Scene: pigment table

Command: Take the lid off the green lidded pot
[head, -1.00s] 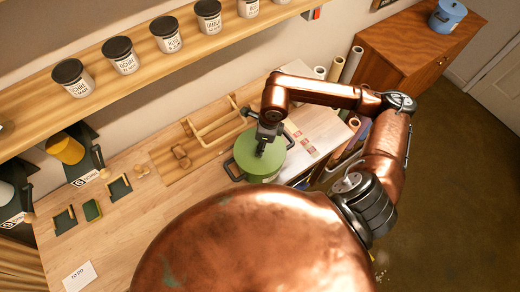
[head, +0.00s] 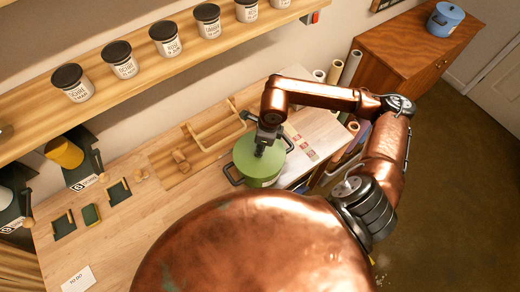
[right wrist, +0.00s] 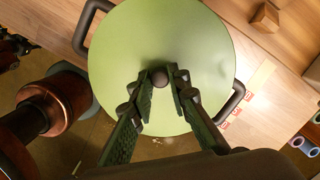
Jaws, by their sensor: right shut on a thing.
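The green lidded pot (head: 262,176) stands on the wooden table, with a dark handle on each side. Its round green lid (head: 246,157) is on top; in the right wrist view the lid (right wrist: 160,40) fills the middle, with a small dark knob (right wrist: 160,78) at its centre. My right gripper (head: 262,148) is over the lid from above, its fingers shut on the knob; it also shows in the right wrist view (right wrist: 161,90). I cannot tell whether the lid has left the pot's rim. My left gripper is not in view.
A wooden rack (head: 215,128) lies behind the pot. A shelf (head: 140,85) with several black-lidded jars runs above the table.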

